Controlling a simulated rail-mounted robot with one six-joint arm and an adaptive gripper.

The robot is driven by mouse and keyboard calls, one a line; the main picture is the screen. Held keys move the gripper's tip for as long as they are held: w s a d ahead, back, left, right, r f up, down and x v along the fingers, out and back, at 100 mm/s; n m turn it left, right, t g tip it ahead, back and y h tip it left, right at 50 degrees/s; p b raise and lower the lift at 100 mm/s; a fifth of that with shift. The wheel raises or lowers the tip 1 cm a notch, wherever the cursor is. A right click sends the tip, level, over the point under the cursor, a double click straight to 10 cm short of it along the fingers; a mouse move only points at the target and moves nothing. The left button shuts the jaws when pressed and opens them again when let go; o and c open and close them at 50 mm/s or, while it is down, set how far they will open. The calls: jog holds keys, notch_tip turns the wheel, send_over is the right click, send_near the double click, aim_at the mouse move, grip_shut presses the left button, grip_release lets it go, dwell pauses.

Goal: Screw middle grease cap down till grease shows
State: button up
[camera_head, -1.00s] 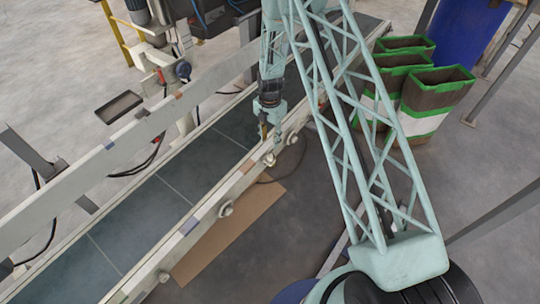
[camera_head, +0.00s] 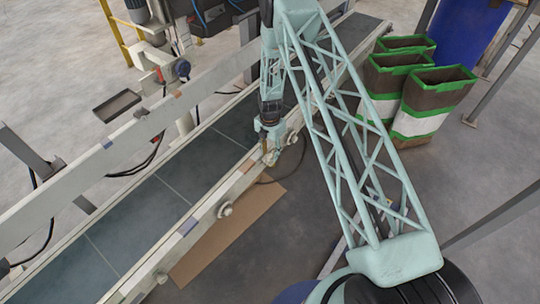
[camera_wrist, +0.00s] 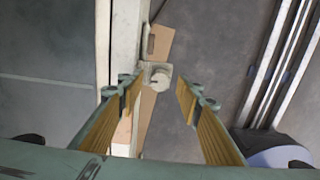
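The middle grease cap (camera_wrist: 157,79) is a pale round cap in a bracket on the conveyor's outer side rail; it shows between my fingers in the wrist view. My gripper (camera_wrist: 160,88) is open, with one yellow-padded finger on each side of the cap and gaps between. In the head view my gripper (camera_head: 270,150) is at the rail and mostly hides this cap. I cannot tell how far the fingertips are from it in depth. No grease can be made out. Other caps sit along the rail, one nearer (camera_head: 225,210) and one farther (camera_head: 291,138).
The conveyor belt (camera_head: 140,213) runs beside the rail (camera_head: 195,222). A flat brown cardboard sheet (camera_head: 228,235) lies on the floor below. Brown bags with green edges (camera_head: 432,95) stand at the right.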

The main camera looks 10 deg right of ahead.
jog(key=shift+f, duration=0.4)
jog(key=c, duration=0.9)
